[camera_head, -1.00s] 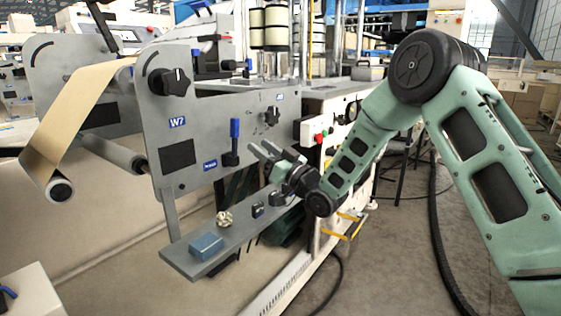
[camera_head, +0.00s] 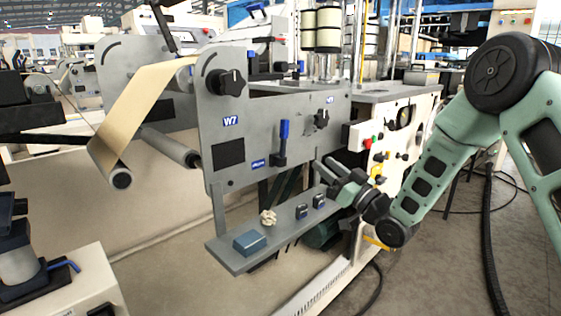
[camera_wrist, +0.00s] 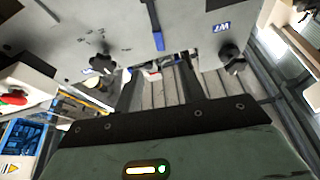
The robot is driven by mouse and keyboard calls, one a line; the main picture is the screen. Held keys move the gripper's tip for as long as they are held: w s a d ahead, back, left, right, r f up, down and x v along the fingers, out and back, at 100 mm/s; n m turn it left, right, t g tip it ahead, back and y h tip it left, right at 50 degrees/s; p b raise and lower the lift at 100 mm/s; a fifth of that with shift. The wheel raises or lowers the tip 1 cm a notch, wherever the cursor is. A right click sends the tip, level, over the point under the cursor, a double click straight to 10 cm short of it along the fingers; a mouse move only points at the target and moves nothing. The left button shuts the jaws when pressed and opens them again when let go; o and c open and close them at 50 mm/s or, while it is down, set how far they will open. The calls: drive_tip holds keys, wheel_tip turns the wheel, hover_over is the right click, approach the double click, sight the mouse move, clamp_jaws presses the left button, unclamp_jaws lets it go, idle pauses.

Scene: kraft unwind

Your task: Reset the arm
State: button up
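My gripper (camera_head: 325,168) is at the end of my green arm, in front of the grey machine panel (camera_head: 290,110) and above the right end of the grey shelf (camera_head: 228,259). In the wrist view my gripper (camera_wrist: 157,75) shows two dark fingers spread apart with nothing between them. The panel carries a blue-handled lever (camera_head: 281,145) and a black knob (camera_head: 232,82) above a W7 label. The lever's blue handle also shows in the wrist view (camera_wrist: 157,38), beyond the fingertips.
The shelf bears a blue block (camera_head: 249,242), a pale knotted piece (camera_head: 268,217) and two small dark items (camera_head: 302,211). A brown paper web (camera_head: 135,112) runs over rollers at left. Open floor (camera_head: 450,270) lies at lower right.

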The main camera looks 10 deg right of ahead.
drive_tip(key=s+a+f+g+h, duration=0.3)
drive_tip(key=s+a+g, duration=0.2)
drive_tip(key=s+a, duration=0.1)
drive_tip(key=s+a+f+g+h, duration=0.2)
drive_tip(key=s+a+g+h, duration=0.15)
drive_tip(key=s+a, duration=0.25)
drive_tip(key=s+d+f+n+g+h, duration=0.1)
drive_tip(key=s+g+h, duration=0.15)
drive_tip(key=s, duration=0.65)
drive_tip(key=s+d+g+h, duration=0.15)
drive_tip(key=s+g, duration=0.25)
drive_tip(key=s, duration=0.5)
drive_tip(key=s+d+f+n+g+h, duration=0.1)
drive_tip(key=s+g, duration=0.2)
drive_tip(key=s, duration=0.6)
wheel_tip(320, 180, up, 28)
drive_tip(key=s+p, duration=0.1)
drive_tip(key=p, duration=2.6)
drive_tip(key=shift+s+d+f+p, duration=0.2)
drive_tip(key=shift+s+d+p, duration=0.05)
drive_tip(key=shift+d+p, duration=0.15)
